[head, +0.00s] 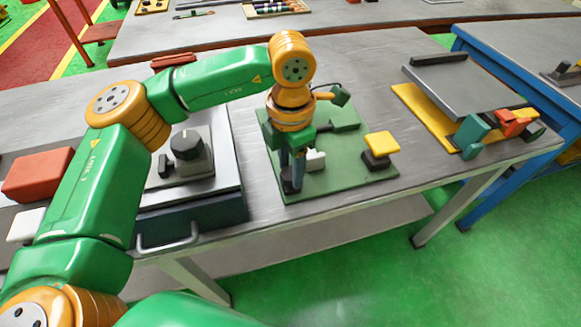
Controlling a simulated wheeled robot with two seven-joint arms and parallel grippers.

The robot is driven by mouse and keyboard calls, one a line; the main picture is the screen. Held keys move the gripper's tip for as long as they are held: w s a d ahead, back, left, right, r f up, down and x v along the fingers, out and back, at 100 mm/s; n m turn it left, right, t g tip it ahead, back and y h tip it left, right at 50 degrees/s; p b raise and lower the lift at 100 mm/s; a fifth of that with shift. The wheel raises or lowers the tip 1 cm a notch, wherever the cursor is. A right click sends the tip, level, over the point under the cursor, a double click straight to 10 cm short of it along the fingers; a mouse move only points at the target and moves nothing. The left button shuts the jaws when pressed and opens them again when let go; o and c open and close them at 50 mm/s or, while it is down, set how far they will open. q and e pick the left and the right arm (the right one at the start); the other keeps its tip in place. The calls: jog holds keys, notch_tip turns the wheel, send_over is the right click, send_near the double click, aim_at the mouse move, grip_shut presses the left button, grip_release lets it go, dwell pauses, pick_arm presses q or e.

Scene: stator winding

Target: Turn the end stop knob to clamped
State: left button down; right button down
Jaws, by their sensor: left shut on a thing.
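My left gripper (290,178) points straight down over the left front part of a green base plate (350,178) on the bench. Its fingers are shut on a small dark round knob (289,188) low at the plate, which I take to be the end stop knob. The fingers hide most of it, so I cannot read its turn position. A small white block (316,160) sits just right of the fingers. My right gripper is not in view.
Left is a grey box with a large black dial (186,145). Right is a yellow board (415,103) under a grey panel, with teal and orange parts. The plate's front right is clear.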

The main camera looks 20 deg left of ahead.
aim_at(291, 172)
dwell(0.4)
pick_arm(q)
jog(key=shift+c, duration=1.7)
grip_release()
notch_tip(291, 172, up, 7)
jog(key=shift+r, duration=0.1)
